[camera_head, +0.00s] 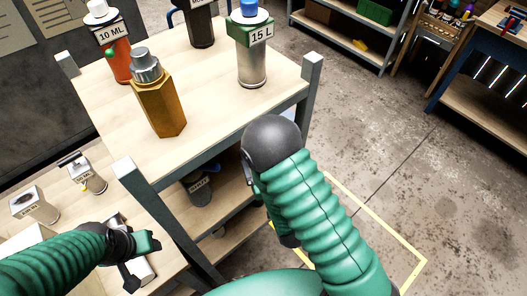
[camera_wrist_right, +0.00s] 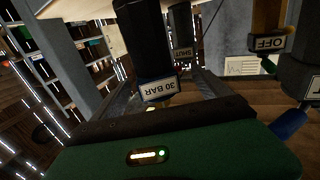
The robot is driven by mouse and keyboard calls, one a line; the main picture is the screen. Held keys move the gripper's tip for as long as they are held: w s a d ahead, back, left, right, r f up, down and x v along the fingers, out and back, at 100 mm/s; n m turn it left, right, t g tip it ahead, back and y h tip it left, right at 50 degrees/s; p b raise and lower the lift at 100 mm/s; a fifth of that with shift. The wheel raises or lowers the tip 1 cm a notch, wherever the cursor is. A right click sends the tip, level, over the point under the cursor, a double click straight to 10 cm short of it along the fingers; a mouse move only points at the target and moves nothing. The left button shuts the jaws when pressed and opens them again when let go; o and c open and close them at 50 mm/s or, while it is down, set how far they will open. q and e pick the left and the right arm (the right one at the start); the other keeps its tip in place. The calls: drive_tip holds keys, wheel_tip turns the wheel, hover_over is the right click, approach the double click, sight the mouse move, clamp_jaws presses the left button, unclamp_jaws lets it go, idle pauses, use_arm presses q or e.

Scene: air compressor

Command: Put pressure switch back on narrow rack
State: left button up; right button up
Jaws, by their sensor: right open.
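The narrow rack (camera_head: 215,132) stands in the middle of the head view, with a wooden top and lower shelves. A dark cylinder with a label (camera_head: 200,190) stands on a lower shelf. In the right wrist view, a black cylinder labelled "30 BAR" (camera_wrist_right: 143,40) appears upside down just beyond my right gripper (camera_wrist_right: 155,118); it may be the pressure switch, but no label names it so. My right gripper is open; the arm mostly hides it in the head view, beside the rack's right side. My left gripper (camera_head: 140,262) is over the lower-left bench, its jaws unclear.
On the rack top stand a gold hexagonal piece (camera_head: 160,105), an orange "10 ML" bottle (camera_head: 121,62) and a "15 L" cylinder (camera_head: 252,65). Small metal parts (camera_head: 88,176) sit on the left bench. The right wrist view shows "SHUT" (camera_wrist_right: 183,52) and "OFF" (camera_wrist_right: 265,43) labels. Floor at right is clear.

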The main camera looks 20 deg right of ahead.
drive_tip(key=f+g, duration=0.1)
drive_tip(key=d+f+m+g, duration=0.1)
drive_tip(key=shift+g+h+p, duration=0.4)
drive_tip(key=g, duration=0.1)
drive_tip(key=f+g, duration=0.1)
drive_tip(key=g, duration=0.1)
drive_tip(key=s+g, duration=0.1)
drive_tip(key=shift+a+f+g+y, duration=0.1)
drive_tip(key=shift+f+g+y, duration=0.2)
drive_tip(key=shift+y, duration=0.1)
drive_tip(key=s+d+r+g, duration=0.1)
drive_tip(key=s+g, duration=0.3)
drive_tip(key=s, duration=0.3)
drive_tip(key=s+r+n+g, duration=0.1)
drive_tip(key=s+r+g, duration=0.1)
drive_tip(key=s+g, duration=0.2)
drive_tip(key=s, duration=0.3)
drive_tip(key=shift+s+d+r+n+y, duration=0.15)
drive_tip(key=shift+d+r+n+y, duration=0.15)
drive_tip(key=shift+d, duration=0.05)
